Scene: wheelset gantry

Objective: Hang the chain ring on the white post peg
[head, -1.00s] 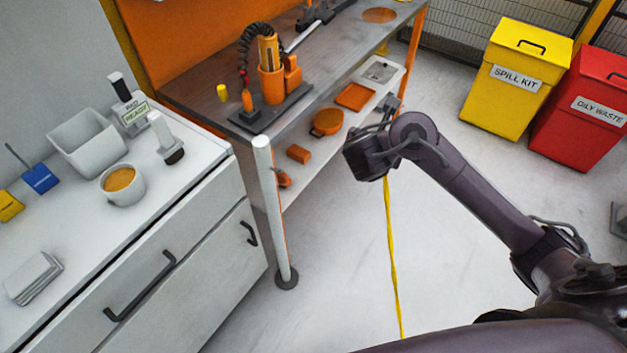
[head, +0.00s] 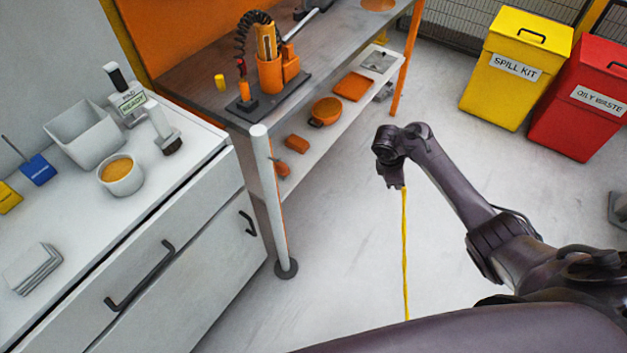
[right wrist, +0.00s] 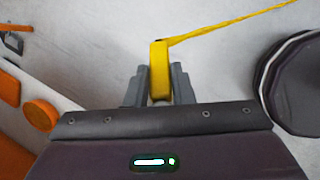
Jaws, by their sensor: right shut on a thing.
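My right gripper (right wrist: 160,82) is shut on a yellow end piece, the chain ring (right wrist: 159,62), seen edge-on between the fingers. The yellow chain (right wrist: 225,27) runs from it to the upper right. In the head view my right gripper (head: 396,184) points down over open floor, and the chain (head: 405,255) hangs below it. The white post (head: 271,200) stands upright to the left, at the table's near corner, clearly apart from the gripper. I cannot make out a peg on it. My left gripper is not in view.
The grey worktable (head: 205,96) with a lower shelf (head: 322,145) stands behind the post. A white drawer cabinet (head: 175,262) is at left. Yellow (head: 512,75) and red (head: 583,105) bins stand at the back right. The floor between post and arm is clear.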

